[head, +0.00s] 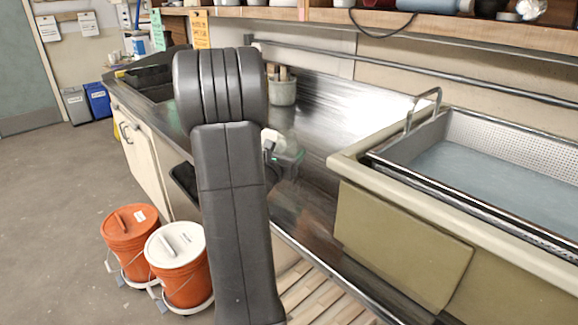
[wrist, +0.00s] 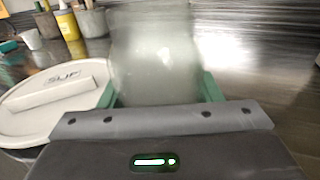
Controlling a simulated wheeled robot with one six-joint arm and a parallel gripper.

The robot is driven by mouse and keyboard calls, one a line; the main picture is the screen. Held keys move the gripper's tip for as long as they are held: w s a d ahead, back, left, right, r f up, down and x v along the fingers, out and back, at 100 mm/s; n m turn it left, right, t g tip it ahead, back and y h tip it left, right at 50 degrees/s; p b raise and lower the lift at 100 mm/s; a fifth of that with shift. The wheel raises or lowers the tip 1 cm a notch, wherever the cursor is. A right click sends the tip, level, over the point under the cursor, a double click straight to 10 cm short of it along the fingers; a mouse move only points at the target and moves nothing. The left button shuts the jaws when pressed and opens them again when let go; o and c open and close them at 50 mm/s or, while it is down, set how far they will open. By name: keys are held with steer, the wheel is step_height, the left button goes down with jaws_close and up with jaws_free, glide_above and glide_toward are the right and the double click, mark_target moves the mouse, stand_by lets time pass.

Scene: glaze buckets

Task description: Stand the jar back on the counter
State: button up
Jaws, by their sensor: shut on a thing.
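In the wrist view a pale, frosted, translucent jar (wrist: 155,55) stands between the green fingers of my gripper (wrist: 160,95). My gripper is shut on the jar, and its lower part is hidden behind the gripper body. In the head view my gripper (head: 284,158) shows just right of my arm, over the metal counter (head: 315,110), with the jar only faintly visible there. I cannot tell whether the jar's base touches the counter.
Two orange buckets, one with an orange lid (head: 130,222) and one with a white lid (head: 175,243), stand on the floor at left. A grey pot (head: 283,92) with tools stands at the back of the counter. A sink basin (head: 490,165) lies at right.

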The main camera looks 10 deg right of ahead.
step_height(320, 180, down, 4)
steer(key=shift+r, duration=0.15)
steer(key=shift+f+b, duration=0.25)
steer(key=shift+b, duration=0.05)
steer(key=o, duration=1.3)
steer(key=shift+r+p, duration=0.2)
steer(key=shift+p, duration=0.1)
steer(key=shift+s+a, duration=0.1)
steer(key=shift+s, duration=0.05)
steer(key=b+v, duration=0.2)
steer(key=v, duration=0.9)
steer(key=shift+a, duration=0.1)
steer(key=shift+s+a, duration=0.1)
steer(key=shift+s, duration=0.2)
